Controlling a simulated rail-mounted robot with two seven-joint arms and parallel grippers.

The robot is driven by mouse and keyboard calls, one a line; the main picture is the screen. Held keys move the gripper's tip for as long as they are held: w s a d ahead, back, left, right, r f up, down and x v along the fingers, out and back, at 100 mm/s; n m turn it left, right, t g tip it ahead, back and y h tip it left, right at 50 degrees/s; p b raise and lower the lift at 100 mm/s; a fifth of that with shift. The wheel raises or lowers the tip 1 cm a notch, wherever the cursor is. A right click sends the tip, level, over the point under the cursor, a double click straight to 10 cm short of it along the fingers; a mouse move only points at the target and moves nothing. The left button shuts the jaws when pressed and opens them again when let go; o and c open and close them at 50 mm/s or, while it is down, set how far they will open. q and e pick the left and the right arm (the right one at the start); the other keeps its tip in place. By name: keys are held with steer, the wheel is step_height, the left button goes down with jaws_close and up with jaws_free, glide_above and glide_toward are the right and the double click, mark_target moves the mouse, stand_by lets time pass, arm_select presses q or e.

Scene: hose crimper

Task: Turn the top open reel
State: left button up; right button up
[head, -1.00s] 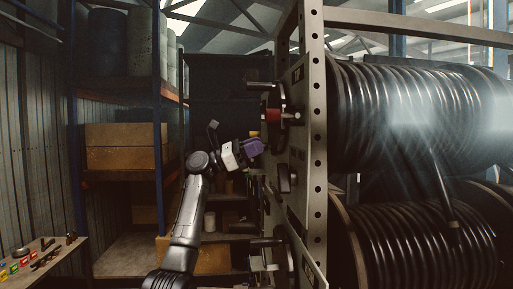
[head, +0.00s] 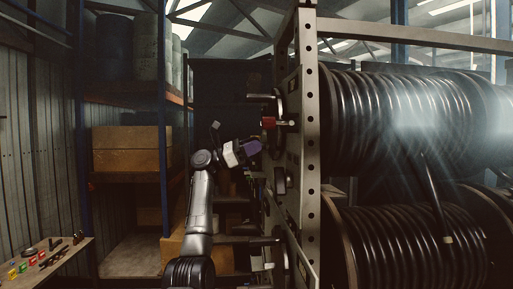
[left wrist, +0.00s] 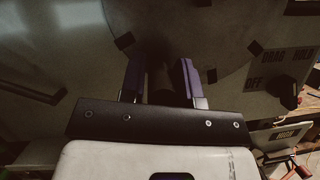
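The top reel (head: 410,118), wound with black hose, is mounted in a beige steel rack (head: 312,150) at the right of the head view. My left gripper (head: 256,147) has purple fingers and is close to that side, just below the red knob. In the left wrist view its fingers (left wrist: 160,80) are apart, facing a pale disc (left wrist: 190,30). A dark post-like shape shows between them; contact is unclear. My right gripper is out of view.
A lower hose reel (head: 415,250) sits under the top one, with a hose end hanging before it. A dial (left wrist: 285,92) marked DRAG, HOLD and OFF is at right in the wrist view. Shelving with boxes (head: 130,150) and a small-parts table (head: 45,262) stand left.

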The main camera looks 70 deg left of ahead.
arm_select(q)
steer(key=o, duration=0.3)
steer(key=shift+s+f, duration=0.15)
steer(key=shift+s, duration=0.05)
steer(key=b+v, duration=0.5)
steer(key=v, duration=0.8)
steer(key=shift+s+a, duration=0.1)
steer(key=shift+s, duration=0.05)
steer(key=shift+s, duration=0.1)
